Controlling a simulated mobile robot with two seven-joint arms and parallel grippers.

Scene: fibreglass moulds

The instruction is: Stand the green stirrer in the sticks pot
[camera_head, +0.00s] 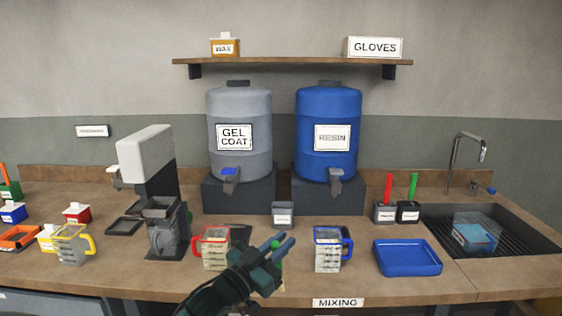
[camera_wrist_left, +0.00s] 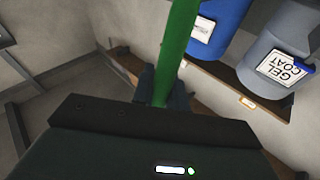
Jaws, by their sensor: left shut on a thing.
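My left gripper (camera_head: 278,244) is shut on the green stirrer above the counter's front middle. In the left wrist view the stirrer (camera_wrist_left: 180,45) is a long green stick running up from between the fingers (camera_wrist_left: 162,92). In the head view only a small green bit of it shows at the fingers, the rest hidden by my gripper. A small grey pot (camera_head: 282,210) with a label too small to read stands just behind the gripper; it may be the sticks pot. The stirrer is apart from it. My right gripper is in neither view.
A red-handled jug (camera_head: 214,249) and a blue-handled jug (camera_head: 328,252) flank the gripper. A blue tray (camera_head: 407,271) lies to the right. Two dark holders (camera_head: 384,213) bear a red and a green upright stick. Gel coat and resin drums (camera_head: 328,105) stand behind.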

